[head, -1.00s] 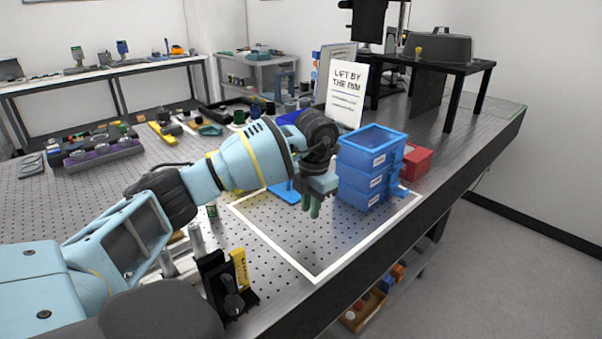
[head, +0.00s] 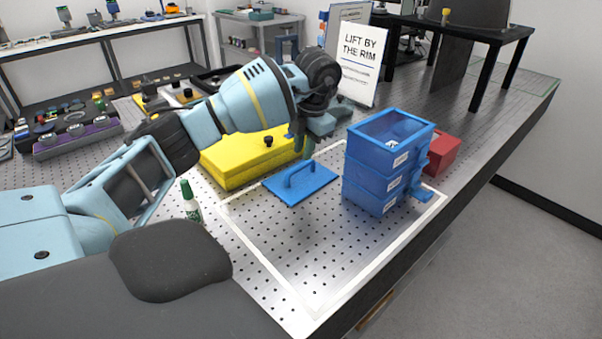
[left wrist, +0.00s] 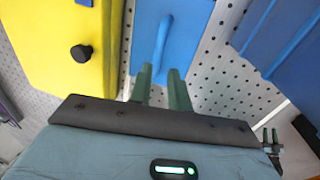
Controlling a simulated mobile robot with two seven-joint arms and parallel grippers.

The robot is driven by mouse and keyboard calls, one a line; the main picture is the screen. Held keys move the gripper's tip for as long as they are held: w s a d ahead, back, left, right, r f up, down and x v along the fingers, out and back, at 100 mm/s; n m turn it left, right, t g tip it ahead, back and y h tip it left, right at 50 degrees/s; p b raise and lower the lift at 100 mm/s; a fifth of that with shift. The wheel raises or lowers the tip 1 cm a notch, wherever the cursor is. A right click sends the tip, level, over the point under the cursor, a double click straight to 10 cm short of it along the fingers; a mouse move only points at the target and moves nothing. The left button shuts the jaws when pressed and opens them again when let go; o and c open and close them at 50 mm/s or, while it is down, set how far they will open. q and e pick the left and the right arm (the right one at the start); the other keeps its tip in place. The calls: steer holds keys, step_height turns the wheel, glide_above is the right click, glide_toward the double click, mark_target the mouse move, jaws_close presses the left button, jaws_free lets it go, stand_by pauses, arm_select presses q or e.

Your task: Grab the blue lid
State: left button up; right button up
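The blue lid (head: 318,187) is a flat plate with a raised bar handle. It lies on the perforated table beside the stack of blue bins (head: 372,185), whose top bin is open. My left gripper (head: 305,146) is above the lid's far side, pointing down. In the left wrist view the lid (left wrist: 185,45) is ahead of the fingers, with its handle nearly in line with them. The left fingers (left wrist: 161,82) are apart with nothing between them.
A yellow case (head: 235,165) with black knobs sits left of the lid. A red box (head: 443,152) is behind the bins. A green-capped bottle (head: 191,205) stands at the left. A sign (head: 360,65) stands behind. The white-outlined area in front is mostly clear.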

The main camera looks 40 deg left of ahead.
mark_target(302, 165)
arm_select(q)
step_height(302, 165, down, 2)
steer(key=shift+s+a, duration=0.1)
steer(key=shift+a, duration=0.05)
steer(key=shift+w+a+f, duration=0.2)
steer(key=shift+a+f, duration=0.05)
steer(key=shift+f, duration=0.7)
steer(key=shift+w+a+f, duration=0.15)
steer(key=shift+a+f, duration=0.1)
steer(key=shift+f, duration=0.65)
steer(key=shift+w+a+f, duration=0.2)
steer(key=shift+a+f, duration=0.05)
steer(key=shift+f, duration=0.7)
jaws_close()
